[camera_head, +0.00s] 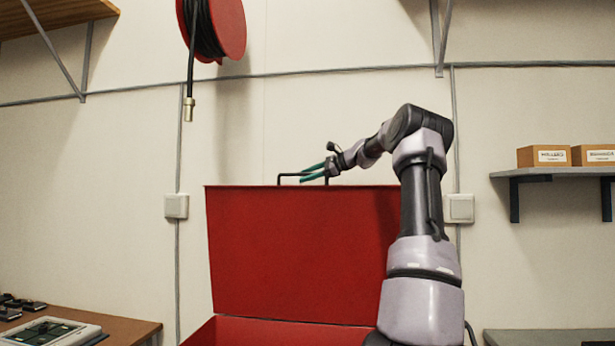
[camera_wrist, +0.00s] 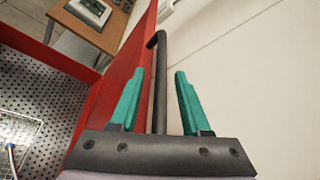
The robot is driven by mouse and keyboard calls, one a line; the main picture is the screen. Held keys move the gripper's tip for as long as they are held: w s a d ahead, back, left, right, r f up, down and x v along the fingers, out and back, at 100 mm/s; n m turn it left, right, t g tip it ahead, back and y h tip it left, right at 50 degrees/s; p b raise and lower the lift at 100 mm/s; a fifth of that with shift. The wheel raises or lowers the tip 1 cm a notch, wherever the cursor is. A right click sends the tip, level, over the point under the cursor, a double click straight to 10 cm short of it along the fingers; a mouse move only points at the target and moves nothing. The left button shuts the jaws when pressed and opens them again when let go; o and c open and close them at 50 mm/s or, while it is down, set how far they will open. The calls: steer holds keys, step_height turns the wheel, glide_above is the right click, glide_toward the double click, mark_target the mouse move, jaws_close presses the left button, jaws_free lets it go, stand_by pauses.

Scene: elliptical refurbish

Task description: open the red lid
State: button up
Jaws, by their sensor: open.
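The red lid (camera_head: 300,250) stands nearly upright at the back of the red box (camera_head: 275,332) in the head view. A black bar handle (camera_head: 290,176) is fixed along its top edge. My gripper (camera_head: 313,172) is at this handle, with its green fingers pointing left. In the wrist view, my gripper (camera_wrist: 158,76) is open, with the handle (camera_wrist: 161,95) running between its two fingers and a gap on each side. The red lid (camera_wrist: 118,72) shows behind the left finger. My arm hides the lid's right edge in the head view.
The wrist view shows a perforated metal surface (camera_wrist: 45,85) and a wire basket (camera_wrist: 18,140) inside the box. A wooden table (camera_head: 125,327) stands left. A shelf with cardboard boxes (camera_head: 543,156) is at right. A red hose reel (camera_head: 225,28) hangs above.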

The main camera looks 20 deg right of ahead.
jaws_close()
stand_by(1.4)
